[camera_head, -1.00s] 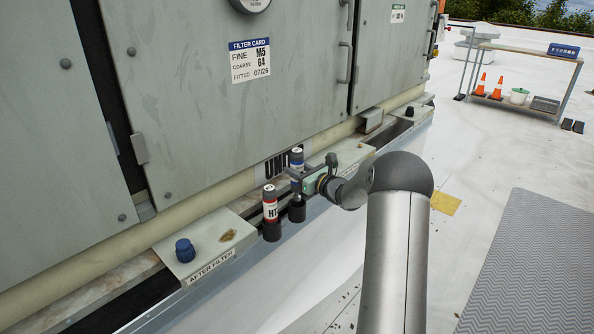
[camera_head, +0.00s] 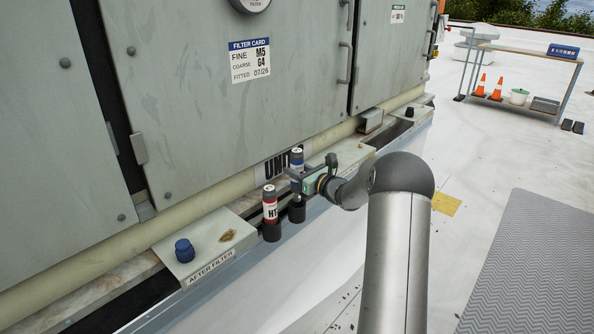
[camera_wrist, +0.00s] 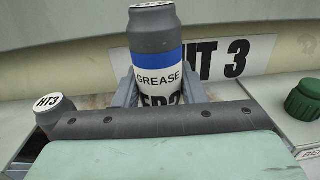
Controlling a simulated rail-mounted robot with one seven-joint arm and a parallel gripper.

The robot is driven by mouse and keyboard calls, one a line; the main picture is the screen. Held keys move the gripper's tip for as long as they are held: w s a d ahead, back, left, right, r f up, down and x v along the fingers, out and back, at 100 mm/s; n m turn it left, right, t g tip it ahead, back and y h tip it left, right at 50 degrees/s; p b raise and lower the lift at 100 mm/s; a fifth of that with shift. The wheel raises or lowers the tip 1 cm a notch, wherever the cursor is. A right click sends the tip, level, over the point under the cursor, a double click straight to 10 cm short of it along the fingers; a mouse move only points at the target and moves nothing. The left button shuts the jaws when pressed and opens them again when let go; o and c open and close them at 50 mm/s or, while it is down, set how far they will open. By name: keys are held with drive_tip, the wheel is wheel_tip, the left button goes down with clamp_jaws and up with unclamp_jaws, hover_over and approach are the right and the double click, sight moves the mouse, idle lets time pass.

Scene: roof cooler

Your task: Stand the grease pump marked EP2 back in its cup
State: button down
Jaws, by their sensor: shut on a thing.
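The EP2 grease pump (camera_head: 297,158) is a grey cylinder with a blue band and a white label. In the wrist view the pump (camera_wrist: 155,62) reads GREASE, with the EP2 mark partly cut off by my gripper's dark bar. My gripper (camera_head: 299,178) is shut on it from the right, one grey finger on each side in the wrist view. The pump looks upright over its black cup (camera_head: 297,212). It rises higher above that cup than the neighbouring pump does above its own. The pump's lower end is largely hidden, so I cannot tell whether it touches the cup.
The red-banded HT3 pump (camera_head: 270,206) stands close on the left in its black cup (camera_head: 272,232). A blue knob (camera_head: 185,250) sits on the ledge farther left. A green knob (camera_wrist: 304,98) is at the right in the wrist view. The cabinet wall (camera_head: 200,120) rises behind.

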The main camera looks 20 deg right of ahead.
drive_tip(key=shift+f, duration=0.1)
drive_tip(key=shift+f+b, duration=1.05)
drive_tip(key=shift+f, duration=0.25)
drive_tip(key=shift+f, duration=0.35)
drive_tip(key=shift+f+b, duration=0.7)
drive_tip(key=shift+b, duration=0.05)
drive_tip(key=shift+f, duration=0.3)
idle(0.5)
drive_tip(key=shift+f+b, duration=0.8)
drive_tip(key=shift+b, duration=0.05)
